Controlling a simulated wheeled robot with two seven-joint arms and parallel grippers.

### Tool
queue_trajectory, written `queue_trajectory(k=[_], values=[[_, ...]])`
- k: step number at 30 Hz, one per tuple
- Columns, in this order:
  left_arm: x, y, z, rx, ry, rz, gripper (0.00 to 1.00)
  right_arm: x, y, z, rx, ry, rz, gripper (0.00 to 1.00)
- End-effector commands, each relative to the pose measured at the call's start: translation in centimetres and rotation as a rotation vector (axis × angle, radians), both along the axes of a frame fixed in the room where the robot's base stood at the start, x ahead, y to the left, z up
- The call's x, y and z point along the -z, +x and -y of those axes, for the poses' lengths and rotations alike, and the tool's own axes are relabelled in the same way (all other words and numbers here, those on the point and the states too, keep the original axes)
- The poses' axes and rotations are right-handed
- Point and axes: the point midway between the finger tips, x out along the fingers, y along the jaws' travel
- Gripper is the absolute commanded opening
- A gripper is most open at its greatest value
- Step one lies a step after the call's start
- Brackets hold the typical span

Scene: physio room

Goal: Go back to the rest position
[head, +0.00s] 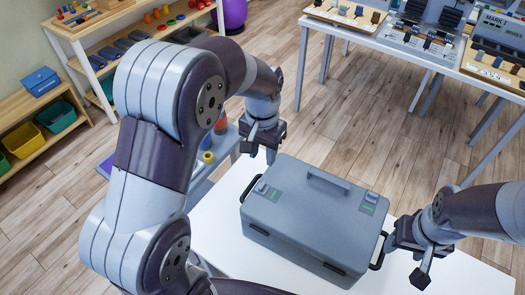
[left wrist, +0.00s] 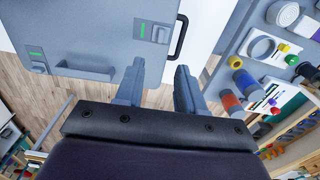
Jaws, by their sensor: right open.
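A closed grey case (head: 310,215) lies on a white table (head: 215,215), with two latches marked green and a carry handle on top. Black handles stick out at its left and right ends. My left gripper (head: 262,150) is above and beyond the case's far left corner, apart from it. In the left wrist view the fingers of my left gripper (left wrist: 157,85) stand apart with nothing between them, and the case (left wrist: 90,30) shows past them. My right gripper (head: 402,262) is open beside the right end handle (head: 380,252); whether it touches the handle I cannot tell.
A side table with colored cylinders (left wrist: 230,103) stands close to my left gripper. A table (head: 400,45) with several devices is at the back right. Shelves with bins (head: 55,115) are at the left, and a purple ball (head: 234,14) is at the back. Wooden floor is clear between.

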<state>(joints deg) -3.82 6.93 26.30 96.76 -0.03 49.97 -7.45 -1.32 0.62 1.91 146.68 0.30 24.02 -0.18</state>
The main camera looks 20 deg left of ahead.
Motion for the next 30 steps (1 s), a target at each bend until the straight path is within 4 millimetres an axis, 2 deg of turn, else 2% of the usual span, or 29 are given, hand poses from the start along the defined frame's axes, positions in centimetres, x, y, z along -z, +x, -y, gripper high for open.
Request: queue_trajectory(k=[9, 11, 14, 18, 21, 23, 30], values=[[0.2, 0.5, 0.0, -0.018, -0.003, 0.028, 0.38, 0.0, 0.0, 0.0, 0.000, 0.000, 0.000, 0.55], [1.4, -0.8, 0.0, -0.042, -0.004, 0.037, 0.38, 0.0, 0.0, 0.0, 0.000, 0.000, 0.000, 0.55], [2.3, -4.3, -0.5, -0.095, -0.008, 0.068, 0.38, 0.0, 0.0, 0.0, 0.000, 0.000, 0.000, 0.55], [2.6, -9.7, -1.3, -0.151, -0.015, 0.103, 0.38, 0.0, 0.0, 0.0, 0.000, 0.000, 0.000, 0.55], [2.6, -12.4, -1.6, -0.168, -0.015, 0.106, 0.38, 0.0, 0.0, 0.0, 0.000, 0.000, 0.000, 0.55], [2.4, -13.1, -1.8, -0.173, -0.015, 0.108, 0.38, 0.0, 0.0, 0.0, 0.000, 0.000, 0.000, 0.55], [2.1, -12.8, -1.8, -0.176, -0.016, 0.118, 0.38, 0.0, 0.0, 0.0, 0.000, 0.000, 0.000, 0.55]])
